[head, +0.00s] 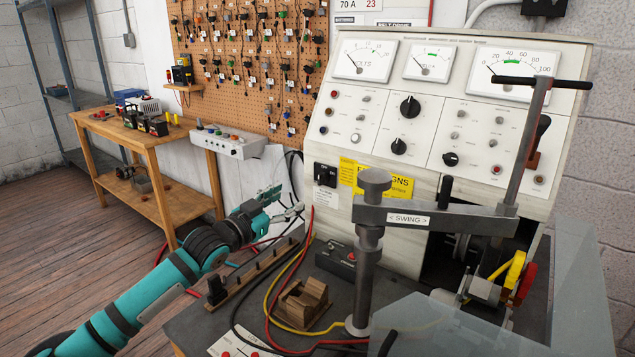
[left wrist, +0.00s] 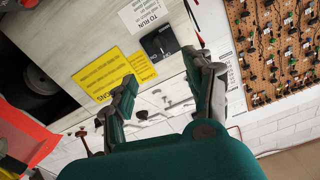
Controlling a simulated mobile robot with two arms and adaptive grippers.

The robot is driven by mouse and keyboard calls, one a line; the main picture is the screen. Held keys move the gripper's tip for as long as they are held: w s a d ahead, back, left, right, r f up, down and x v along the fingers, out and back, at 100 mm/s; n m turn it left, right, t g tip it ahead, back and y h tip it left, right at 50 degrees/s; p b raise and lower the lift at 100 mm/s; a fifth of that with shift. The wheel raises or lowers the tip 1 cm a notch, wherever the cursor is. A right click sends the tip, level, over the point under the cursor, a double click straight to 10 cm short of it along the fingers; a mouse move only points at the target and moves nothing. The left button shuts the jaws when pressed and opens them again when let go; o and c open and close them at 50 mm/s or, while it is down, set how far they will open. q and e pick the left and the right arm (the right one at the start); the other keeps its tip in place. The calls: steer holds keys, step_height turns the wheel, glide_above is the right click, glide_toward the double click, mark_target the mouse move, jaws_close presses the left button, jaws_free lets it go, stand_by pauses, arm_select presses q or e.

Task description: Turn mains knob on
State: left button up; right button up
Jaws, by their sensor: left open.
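The mains knob (head: 326,175) is a black rotary switch on a dark plate, low on the left of the test bench's white front panel. It also shows in the left wrist view (left wrist: 160,43), beyond and between my fingertips. My left gripper (head: 287,202) is open and empty, to the left of the knob and a little lower in the head view. In the left wrist view its two fingers (left wrist: 160,72) are spread, with the knob apart from them. The knob's exact pointer position is too small to read. My right gripper is not in view.
A yellow sign (head: 385,180) is right of the knob. The swing arm (head: 435,218) and its post (head: 367,270) stand at the bench front. Cables, a wooden block (head: 302,302) and a small black box (head: 335,259) lie on the bench top. A pegboard (head: 245,60) hangs behind.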

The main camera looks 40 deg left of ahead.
mark_target(319, 181)
arm_select(q)
steer(key=w, duration=0.4)
steer(key=w+a, duration=0.1)
steer(key=w, duration=0.3)
steer(key=w+p, duration=0.1)
steer(key=w, duration=0.4)
steer(key=shift+a, duration=0.25)
steer(key=shift+f, duration=0.1)
jaws_close()
